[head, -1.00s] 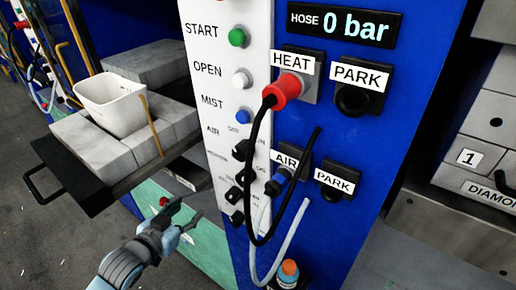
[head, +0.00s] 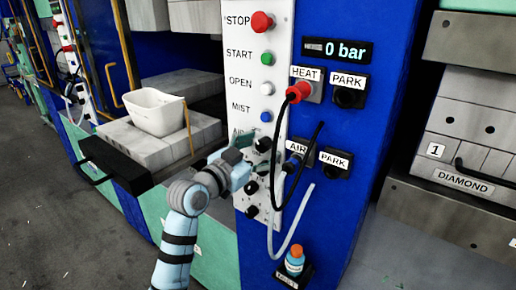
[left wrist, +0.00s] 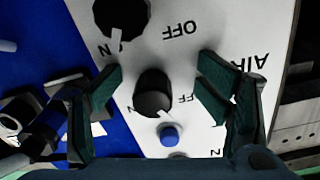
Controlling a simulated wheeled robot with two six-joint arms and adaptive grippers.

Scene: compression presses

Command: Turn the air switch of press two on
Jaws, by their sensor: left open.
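The white control panel (head: 262,80) of the near press carries a column of buttons and black rotary switches. The air switch (left wrist: 153,92), a black knob with a white mark, stands between my left gripper's fingers in the left wrist view. Its mark points to the lower right there, on the side of the partly hidden "FF" letters. It also shows in the head view (head: 263,144). My left gripper (head: 243,150) is open at the panel; its fingers also show in the left wrist view (left wrist: 158,88), apart from the knob. Contact cannot be told. My right gripper is out of view.
More black knobs (head: 250,187) sit below, one large in the left wrist view (left wrist: 120,15). The blue mist button (head: 266,117) is above the switch. Hoses (head: 299,222) hang close on the right. A white tub (head: 156,112) stands at left.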

